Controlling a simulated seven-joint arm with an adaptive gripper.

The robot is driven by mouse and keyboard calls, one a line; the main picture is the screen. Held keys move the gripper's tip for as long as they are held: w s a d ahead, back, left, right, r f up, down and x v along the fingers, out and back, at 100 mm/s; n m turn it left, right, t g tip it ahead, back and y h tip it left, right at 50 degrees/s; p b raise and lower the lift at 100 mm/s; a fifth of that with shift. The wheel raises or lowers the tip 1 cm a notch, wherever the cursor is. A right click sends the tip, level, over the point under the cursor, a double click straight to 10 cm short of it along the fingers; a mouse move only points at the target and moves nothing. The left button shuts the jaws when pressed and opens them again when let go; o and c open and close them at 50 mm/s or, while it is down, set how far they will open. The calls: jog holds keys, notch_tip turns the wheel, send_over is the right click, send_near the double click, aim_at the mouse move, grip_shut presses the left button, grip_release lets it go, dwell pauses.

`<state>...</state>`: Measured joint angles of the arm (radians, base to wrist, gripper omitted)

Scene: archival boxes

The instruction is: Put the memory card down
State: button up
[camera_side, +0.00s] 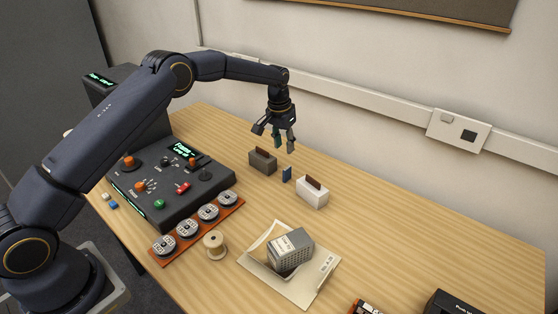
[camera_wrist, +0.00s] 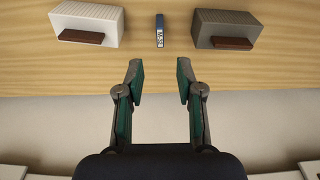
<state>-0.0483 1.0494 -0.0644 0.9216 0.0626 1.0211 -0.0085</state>
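A small blue upright piece, which looks like the memory card (camera_side: 287,174), stands on the wooden table between a grey box and a white box. In the wrist view the card (camera_wrist: 160,31) shows as a narrow blue strip with a pale printed label, touching neither box. My gripper (camera_side: 276,138) hangs above the table over the far side of the card and the grey box. In the wrist view my gripper (camera_wrist: 161,82) is open, with nothing between its green-padded fingers, and the card lies beyond the fingertips, roughly centred between them.
The grey box (camera_side: 262,164) and white box (camera_side: 311,198) flank the card, each with a brown piece on it. A control panel (camera_side: 170,190), a strip of round reels (camera_side: 188,232), a spool (camera_side: 214,244) and a speckled box (camera_side: 290,250) on papers stand nearer.

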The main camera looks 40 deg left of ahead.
jog(key=s+d+r+t, duration=0.1)
jog(key=s+r, duration=0.8)
jog(key=r, duration=0.2)
jog(key=s+r+t, duration=0.1)
jog(key=s+r, duration=0.8)
jog(key=r, duration=0.3)
jog(key=s+f+t, duration=0.1)
jog(key=s+f, duration=0.1)
jog(key=s, duration=2.1)
jog(key=shift+f+t, duration=0.2)
jog(key=shift+t, duration=0.2)
